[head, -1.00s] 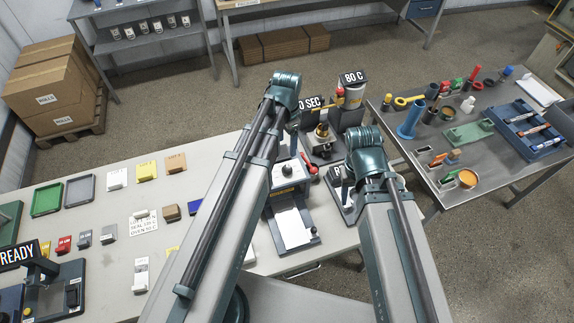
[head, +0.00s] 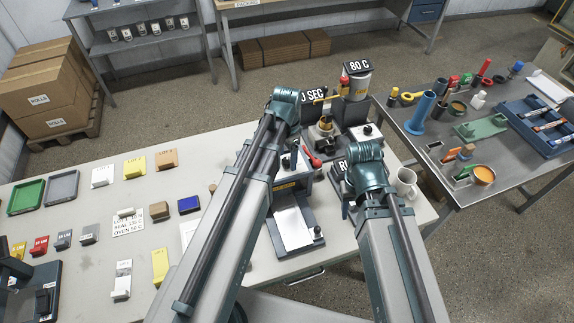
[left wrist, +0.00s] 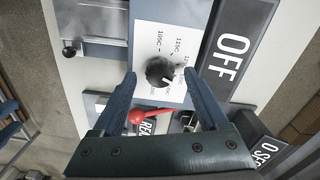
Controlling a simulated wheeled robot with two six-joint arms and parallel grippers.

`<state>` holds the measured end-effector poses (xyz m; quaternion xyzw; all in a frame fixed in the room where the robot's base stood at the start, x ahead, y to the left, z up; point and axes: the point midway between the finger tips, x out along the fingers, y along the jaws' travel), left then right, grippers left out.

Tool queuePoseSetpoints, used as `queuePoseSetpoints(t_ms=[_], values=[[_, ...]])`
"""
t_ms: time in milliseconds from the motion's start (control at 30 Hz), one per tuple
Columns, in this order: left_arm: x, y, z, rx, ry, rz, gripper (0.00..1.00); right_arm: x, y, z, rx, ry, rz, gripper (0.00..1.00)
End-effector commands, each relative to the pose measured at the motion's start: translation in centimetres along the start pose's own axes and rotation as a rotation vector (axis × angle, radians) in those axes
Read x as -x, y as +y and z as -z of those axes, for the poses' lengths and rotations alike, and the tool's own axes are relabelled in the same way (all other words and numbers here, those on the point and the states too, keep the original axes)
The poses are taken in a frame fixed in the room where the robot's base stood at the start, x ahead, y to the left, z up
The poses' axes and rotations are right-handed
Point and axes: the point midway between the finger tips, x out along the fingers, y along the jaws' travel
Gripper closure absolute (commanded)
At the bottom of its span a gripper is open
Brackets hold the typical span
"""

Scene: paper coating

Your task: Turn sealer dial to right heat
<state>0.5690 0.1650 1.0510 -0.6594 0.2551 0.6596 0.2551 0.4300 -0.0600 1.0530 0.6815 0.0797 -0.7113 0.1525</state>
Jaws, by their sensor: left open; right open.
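The sealer's black dial (left wrist: 160,72) sits on a white plate (left wrist: 150,42) in the left wrist view. Labels 105C and 115C are readable; others are partly covered by the knob and a finger. A pale mark shows at the knob's lower right; its exact setting is unclear. My left gripper (left wrist: 161,77) is open, its fingers on either side of the dial; I cannot tell if they touch it. In the head view the sealer (head: 292,228) is partly behind my left arm, which hides the dial. My right gripper is not visible; only its arm shows.
A card (head: 143,220) on the table seems to read SEAL 130 C, OVEN 50 C. An OFF sign (left wrist: 233,45) and a red-knobbed lever (left wrist: 136,116) are close to my left gripper. A white mug (head: 405,181) stands right of my right arm.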

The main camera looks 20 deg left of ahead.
Motion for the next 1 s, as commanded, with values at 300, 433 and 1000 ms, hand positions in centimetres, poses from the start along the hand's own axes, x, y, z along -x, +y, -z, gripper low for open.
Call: queuePoseSetpoints(t_ms=[300,433,1000], values=[[-0.96,0.0,0.0,0.0,0.0,0.0,0.23,-0.95,-0.09,0.05,0.003,0.0,-0.001,0.5],[-0.95,0.0,-0.01,0.0,0.0,0.0,0.31,-0.94,-0.09,0.05,0.003,0.0,-0.001,0.5],[-0.96,0.0,0.0,0.006,0.0,0.0,1.0,-0.95,-0.09,0.05,0.002,0.0,0.0,0.5]])
